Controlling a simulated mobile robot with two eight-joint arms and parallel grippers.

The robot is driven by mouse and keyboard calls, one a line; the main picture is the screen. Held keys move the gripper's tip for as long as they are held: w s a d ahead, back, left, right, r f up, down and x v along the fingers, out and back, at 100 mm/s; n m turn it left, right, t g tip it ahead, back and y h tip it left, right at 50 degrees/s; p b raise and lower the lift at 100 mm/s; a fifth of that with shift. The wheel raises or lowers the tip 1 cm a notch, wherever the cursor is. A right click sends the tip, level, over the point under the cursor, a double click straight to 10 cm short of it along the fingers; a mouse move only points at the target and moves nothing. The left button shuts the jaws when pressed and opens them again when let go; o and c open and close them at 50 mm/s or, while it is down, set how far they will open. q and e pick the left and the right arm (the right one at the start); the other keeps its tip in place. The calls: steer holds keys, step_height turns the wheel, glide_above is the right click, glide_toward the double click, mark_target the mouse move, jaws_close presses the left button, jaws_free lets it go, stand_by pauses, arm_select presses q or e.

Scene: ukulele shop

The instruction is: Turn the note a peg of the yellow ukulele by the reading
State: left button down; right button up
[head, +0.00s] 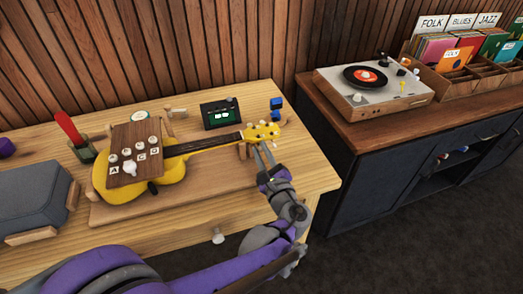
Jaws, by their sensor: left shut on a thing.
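The yellow ukulele (173,172) lies on a wooden stand, its neck pointing right to a yellow headstock (262,131) with several pale pegs. A brown panel (133,150) over its body carries white knobs and letter tiles, including A and C. The tuner (221,114) stands behind the neck with a small lit screen; its reading is too small to make out. My left gripper (264,149) is at the near side of the headstock, shut on a peg there. The fingers hide the peg, and I cannot tell its note. My right gripper is not in view.
A grey case (32,195) lies at the left, near a red-handled tool (68,127) in a holder. A dark cabinet at right holds a turntable (373,85) and a record crate (470,65). The table's right edge is close to my gripper.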

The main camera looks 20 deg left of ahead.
arm_select(q)
steer(key=shift+n, duration=0.4)
steer(key=c, duration=1)
jaws_free()
steer(key=shift+c, duration=0.2)
steer(key=p+v, duration=0.1)
steer(key=v, duration=1)
